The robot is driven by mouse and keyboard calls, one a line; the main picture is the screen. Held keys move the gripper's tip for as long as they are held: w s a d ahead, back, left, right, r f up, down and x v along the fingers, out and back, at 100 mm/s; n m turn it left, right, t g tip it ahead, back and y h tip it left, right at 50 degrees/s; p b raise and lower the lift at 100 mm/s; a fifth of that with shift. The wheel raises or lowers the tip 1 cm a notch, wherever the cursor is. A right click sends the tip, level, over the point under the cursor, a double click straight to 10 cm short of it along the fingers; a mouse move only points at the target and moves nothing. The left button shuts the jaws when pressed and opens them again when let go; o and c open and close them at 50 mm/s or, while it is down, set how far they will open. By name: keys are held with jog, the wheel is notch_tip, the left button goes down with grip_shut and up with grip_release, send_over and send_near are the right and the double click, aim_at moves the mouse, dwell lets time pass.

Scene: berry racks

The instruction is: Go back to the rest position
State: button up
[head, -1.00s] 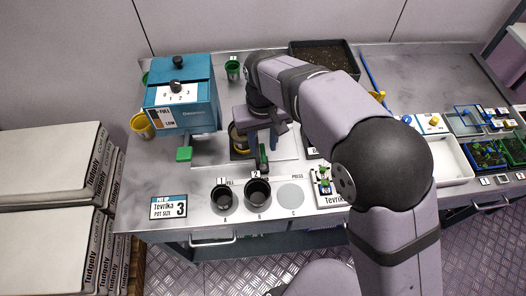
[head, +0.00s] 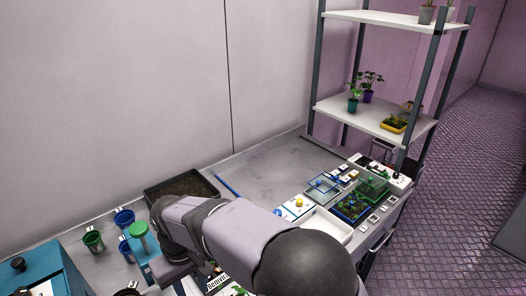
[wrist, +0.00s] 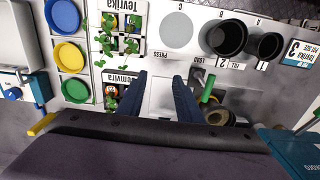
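My gripper (wrist: 158,92) shows in the wrist view with its two dark blue fingers spread apart and nothing between them. It hangs over the bench, with seedling cards to the left and a green handle (wrist: 207,88) to the right of the fingers. Two black pots (wrist: 226,38) (wrist: 266,46) stand by the letters B and A, beside the empty grey press circle (wrist: 183,24). In the head view my arm crosses the bottom centre, and the fingertips cannot be made out there.
A soil tray (head: 182,187) stands at the back of the bench, near blue (head: 123,217) and green (head: 93,240) cups. A teal machine (head: 45,275) is at lower left. Seedling trays (head: 352,207) and a plant shelf (head: 365,118) are at right. The bench's back right is clear.

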jog(key=w+d+m, duration=0.3)
jog(key=d, duration=0.9)
jog(key=s+d+f+m, duration=0.1)
jog(key=s+d+m, duration=0.2)
jog(key=d, duration=0.8)
jog(key=s+d+f+m, duration=0.2)
jog(key=s+d, duration=0.4)
jog(key=d, duration=0.5)
jog(key=shift+s+d+m, duration=0.15)
jog(key=shift+d+m, duration=0.15)
jog(key=shift+m, duration=0.1)
